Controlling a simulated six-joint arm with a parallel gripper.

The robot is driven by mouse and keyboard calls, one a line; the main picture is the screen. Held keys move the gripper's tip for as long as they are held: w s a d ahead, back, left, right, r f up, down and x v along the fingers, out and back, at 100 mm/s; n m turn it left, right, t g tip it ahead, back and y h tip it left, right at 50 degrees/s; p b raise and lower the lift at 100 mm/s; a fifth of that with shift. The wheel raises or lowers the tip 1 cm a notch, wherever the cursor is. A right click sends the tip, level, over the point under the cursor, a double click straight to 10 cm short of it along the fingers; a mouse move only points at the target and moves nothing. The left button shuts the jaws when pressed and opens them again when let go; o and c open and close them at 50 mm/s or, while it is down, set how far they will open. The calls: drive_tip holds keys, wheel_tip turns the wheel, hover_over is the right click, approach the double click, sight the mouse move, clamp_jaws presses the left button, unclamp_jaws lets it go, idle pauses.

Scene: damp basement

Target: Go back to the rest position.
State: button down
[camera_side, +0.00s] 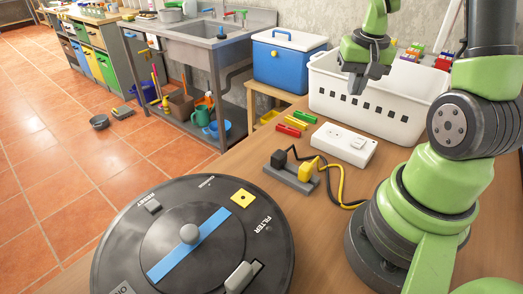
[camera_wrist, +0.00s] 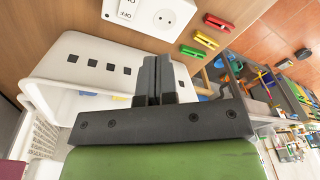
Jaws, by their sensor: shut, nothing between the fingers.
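My gripper (camera_side: 359,84) hangs over the left part of the white basket in the side view, fingers pointing down. In the wrist view my gripper (camera_wrist: 159,62) has its two dark fingers pressed together with nothing between them. The white basket (camera_side: 375,112) stands on the wooden table; it also shows in the wrist view (camera_wrist: 88,62), beside the fingers. Whether the fingertips reach below its rim cannot be told.
On the table are a white power strip (camera_side: 343,144), red and green clips (camera_side: 288,130), a grey block with black and yellow plugs (camera_side: 292,172), and a round dark lid (camera_side: 215,240). A blue cooler (camera_side: 285,65) stands behind.

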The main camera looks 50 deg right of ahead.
drive_tip(key=w+a+r+n+t, duration=0.1)
drive_tip(key=a+r+n+t, duration=0.2)
drive_tip(key=a+r, duration=0.7)
drive_tip(key=s+a+r+n+t+y, duration=0.2)
drive_tip(key=s+a, duration=0.4)
drive_tip(key=a, duration=0.5)
wheel_tip(320, 180, up, 2)
drive_tip(key=shift+s+r+n+t+y, duration=0.15)
drive_tip(key=shift+n+t+y, duration=0.3)
drive_tip(key=shift+n, duration=0.35)
